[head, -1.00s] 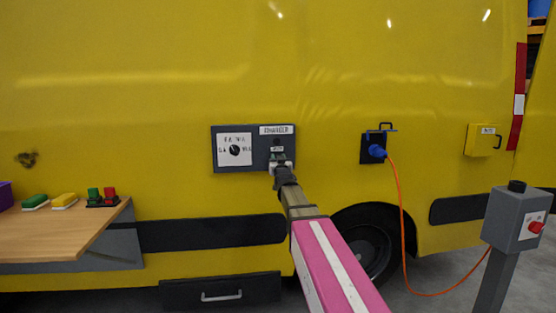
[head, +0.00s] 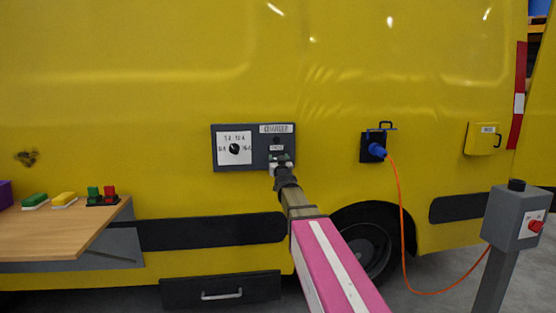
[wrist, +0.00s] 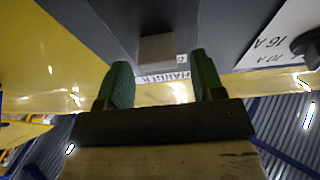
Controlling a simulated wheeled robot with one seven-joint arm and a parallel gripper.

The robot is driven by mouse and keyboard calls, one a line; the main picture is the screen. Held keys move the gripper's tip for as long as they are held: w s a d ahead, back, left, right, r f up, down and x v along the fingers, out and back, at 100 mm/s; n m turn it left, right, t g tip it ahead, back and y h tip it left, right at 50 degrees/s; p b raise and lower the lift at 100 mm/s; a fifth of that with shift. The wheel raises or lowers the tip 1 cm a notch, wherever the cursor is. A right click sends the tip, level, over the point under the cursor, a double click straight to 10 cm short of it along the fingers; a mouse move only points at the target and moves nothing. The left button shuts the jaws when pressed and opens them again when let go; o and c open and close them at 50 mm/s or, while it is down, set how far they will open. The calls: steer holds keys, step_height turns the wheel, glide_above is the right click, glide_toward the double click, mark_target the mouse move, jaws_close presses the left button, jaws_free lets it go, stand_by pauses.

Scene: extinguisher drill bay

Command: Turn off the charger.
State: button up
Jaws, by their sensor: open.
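The charger panel (head: 220,164) is a dark grey plate on the yellow vehicle side. It has a white dial plate with a black knob (head: 234,149), a CHARGER label (head: 274,128) and a small dark round spot below the label. My gripper (head: 281,158) is at the panel's lower right and hides what lies behind it. In the wrist view my gripper (wrist: 160,72) is open, with its two green fingers apart and empty. A light grey block (wrist: 157,48), seemingly the switch, stands out from the panel just beyond and between the fingertips; contact cannot be told.
A blue plug (head: 377,150) with an orange cable sits right of the panel. The cable runs to a grey post box (head: 513,218) with a red knob. A yellow box (head: 481,139) is at the right.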

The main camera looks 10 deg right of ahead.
steer(key=v, duration=0.9)
steer(key=shift+s, duration=0.3)
steer(key=shift+f, duration=0.1)
steer(key=s+f+g, duration=0.4)
steer(key=f+g, duration=0.2)
steer(key=f, duration=0.7)
steer(key=s+f+g, duration=0.4)
steer(key=f+g, duration=0.2)
steer(key=f, duration=0.8)
steer(key=s+f+g, duration=0.5)
steer(key=s+f, duration=0.1)
steer(key=s, duration=0.3)
steer(key=s+f+g, duration=0.4)
steer(key=s+f, duration=0.3)
steer(key=s, duration=0.2)
steer(key=shift+s+g, duration=0.2)
steer(key=shift+g, duration=0.2)
steer(key=shift+f, duration=0.1)
